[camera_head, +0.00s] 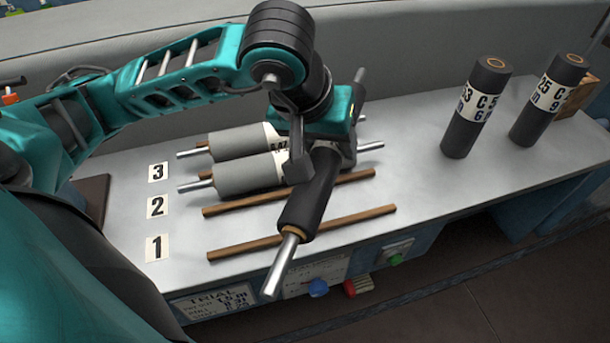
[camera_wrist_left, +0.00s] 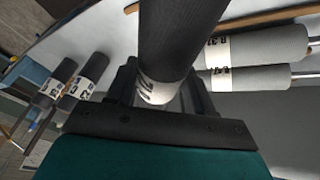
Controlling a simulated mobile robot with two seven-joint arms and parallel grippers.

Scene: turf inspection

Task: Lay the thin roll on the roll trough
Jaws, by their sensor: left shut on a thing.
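My left gripper (camera_head: 312,158) is shut on a dark roll (camera_head: 308,195) with a bare metal shaft at each end. The roll is tilted, its near shaft end pointing down toward the front edge of the bench, and it crosses over two wooden rails (camera_head: 300,232). In the left wrist view the dark roll (camera_wrist_left: 178,40) fills the jaws, with a white label band by the grip. The two rails lie bare and roughly parallel beside number cards 1 and 2, and appear to be the roll trough. Whether the roll touches them I cannot tell. My right gripper is not in view.
Two grey rolls (camera_head: 240,178) with metal shafts lie side by side behind the rails, close to my gripper. Two dark labelled rolls (camera_head: 477,105) (camera_head: 550,98) stand upright on the right of the bench (camera_head: 420,185). The bench top between is clear. A back wall runs behind.

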